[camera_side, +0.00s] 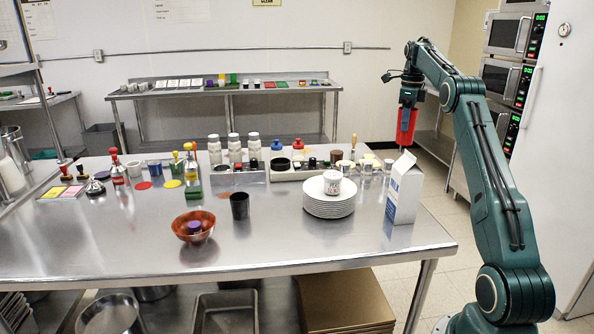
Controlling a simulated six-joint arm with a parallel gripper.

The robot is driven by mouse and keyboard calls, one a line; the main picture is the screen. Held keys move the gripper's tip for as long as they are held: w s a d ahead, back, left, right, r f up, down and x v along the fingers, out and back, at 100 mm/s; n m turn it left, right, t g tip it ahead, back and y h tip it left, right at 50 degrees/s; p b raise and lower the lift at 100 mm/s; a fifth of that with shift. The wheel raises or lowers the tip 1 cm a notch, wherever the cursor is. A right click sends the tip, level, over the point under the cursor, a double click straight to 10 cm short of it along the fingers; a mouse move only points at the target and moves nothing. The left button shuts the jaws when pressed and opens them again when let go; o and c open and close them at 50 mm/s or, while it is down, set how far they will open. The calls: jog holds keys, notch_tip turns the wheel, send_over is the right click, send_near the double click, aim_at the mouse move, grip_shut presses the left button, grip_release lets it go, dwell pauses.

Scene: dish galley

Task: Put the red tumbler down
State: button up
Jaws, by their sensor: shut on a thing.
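The red tumbler (406,126) is held in the air above the right end of the steel table (285,235). My gripper (409,106) is shut on it, around its upper part, with the tumbler hanging below the jaws. The tumbler looks close to upright. It shows above the white carton in the picture, clear of the table top. The far side of the jaws is hidden.
A white carton (404,192) stands at the table's right. Left of it is a plate stack (329,205) with a white cup (332,182) on top. A dark cup (240,206) and a red bowl (189,238) stand further left. The front right table top is clear.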

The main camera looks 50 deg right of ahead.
jog(key=w+a+n, duration=0.4)
jog(key=w+a, duration=0.4)
jog(key=a, duration=0.2)
jog(key=w+a+n, duration=0.5)
jog(key=w+a, duration=0.3)
jog(key=a, duration=0.3)
jog(key=w+a+n, duration=0.2)
jog(key=a+n, duration=0.2)
jog(key=a, duration=0.7)
jog(key=w+a+n, duration=0.2)
jog(key=a+n, duration=0.1)
jog(key=a, duration=0.8)
jog(key=shift+d+f, duration=0.15)
jog(key=shift+f, duration=4.8)
jog(key=shift+d+f, duration=0.15)
jog(key=shift+f, duration=4.75)
jog(key=shift+s+f, duration=0.1)
jog(key=shift+f, duration=0.05)
jog(key=o, duration=1)
